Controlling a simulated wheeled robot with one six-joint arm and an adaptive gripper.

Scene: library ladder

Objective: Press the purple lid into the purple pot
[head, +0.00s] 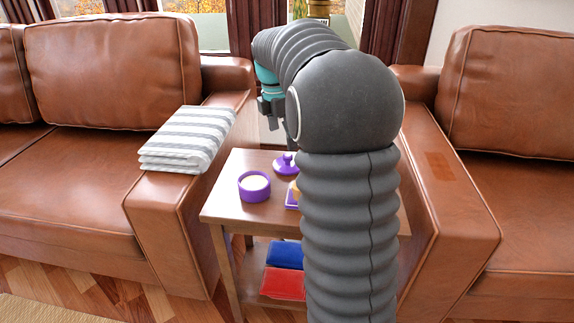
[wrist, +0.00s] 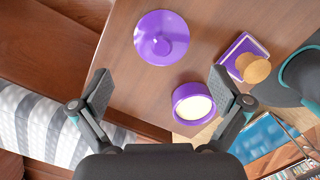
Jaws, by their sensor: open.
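The purple pot (head: 254,193) is a round cup with a pale inside, standing open on the small wooden side table near its left front. It also shows in the wrist view (wrist: 180,97), close to the right finger. The purple lid (head: 285,165) is a round disc with a knob, lying on the table behind and to the right of the pot, apart from it. It shows at the top of the wrist view (wrist: 162,38). My gripper (wrist: 160,85) is open and empty above the table; its fingers also show in the head view (head: 268,110).
A purple square-based item with a tan round top (wrist: 245,55) stands near the lid, partly hidden by my arm in the head view. The side table (head: 225,202) stands between leather sofa arms. A striped folded cloth (head: 185,140) lies on the left arm. Books (head: 284,283) lie below.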

